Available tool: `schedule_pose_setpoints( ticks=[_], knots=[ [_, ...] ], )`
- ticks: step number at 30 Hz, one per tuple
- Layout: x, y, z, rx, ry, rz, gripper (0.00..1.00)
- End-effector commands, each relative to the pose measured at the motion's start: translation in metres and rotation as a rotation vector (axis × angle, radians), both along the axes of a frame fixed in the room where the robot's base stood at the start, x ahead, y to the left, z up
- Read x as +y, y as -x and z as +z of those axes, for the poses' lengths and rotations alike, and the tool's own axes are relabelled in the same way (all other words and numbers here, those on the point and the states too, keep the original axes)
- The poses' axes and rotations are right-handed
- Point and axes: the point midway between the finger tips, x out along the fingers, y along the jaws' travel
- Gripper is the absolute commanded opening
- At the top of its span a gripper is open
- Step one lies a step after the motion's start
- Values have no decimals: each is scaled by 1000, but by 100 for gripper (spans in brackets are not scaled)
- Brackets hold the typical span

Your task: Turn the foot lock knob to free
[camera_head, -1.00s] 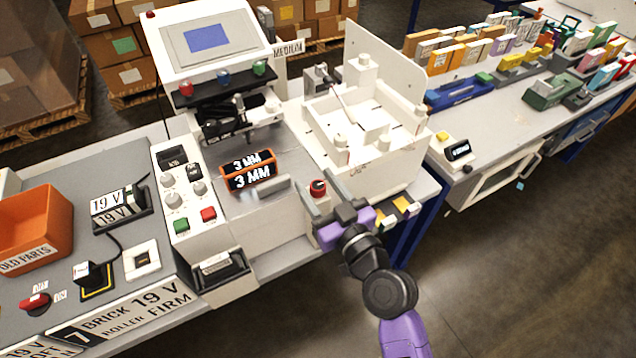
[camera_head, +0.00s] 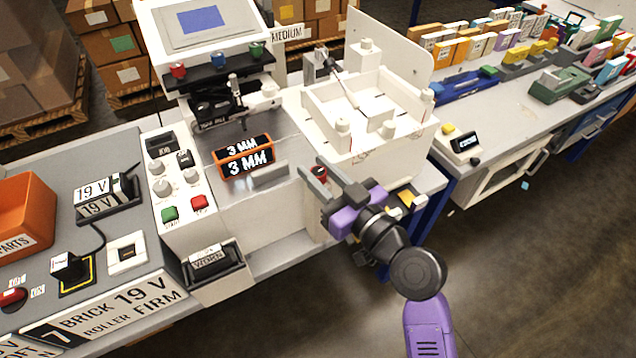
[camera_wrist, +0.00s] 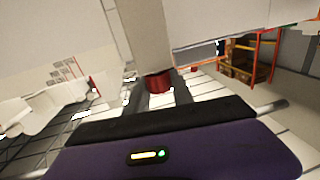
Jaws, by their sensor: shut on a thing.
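A small red knob (camera_head: 320,171) with a dark top sits at the right front corner of the white plotter, just below the white walled tray. My gripper (camera_head: 322,181) has its fingers on either side of this knob and is shut on it. In the wrist view the knob (camera_wrist: 158,82) is a red cylinder between the two dark fingertips (camera_wrist: 159,97). Its pointer and any markings for free or locked are hidden or too small to read.
The white walled tray (camera_head: 318,137) stands right behind the knob. An orange-framed "3 MM" block (camera_head: 245,158) lies on the plotter bed to the left. A control panel with green (camera_head: 169,214) and red (camera_head: 199,202) buttons is further left.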

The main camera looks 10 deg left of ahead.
Motion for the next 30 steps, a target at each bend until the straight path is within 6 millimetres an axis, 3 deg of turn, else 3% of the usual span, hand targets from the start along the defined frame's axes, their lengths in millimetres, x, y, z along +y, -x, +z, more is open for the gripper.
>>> schedule_pose_setpoints(
  ticks=[1,17,30],
  knots=[
    [-1,-1,-8,-5,-2,24,0],
    [-2,-2,-7,-5,1,337,0],
    [-1,-2,-7,-2,2,699,0]
  ],
)
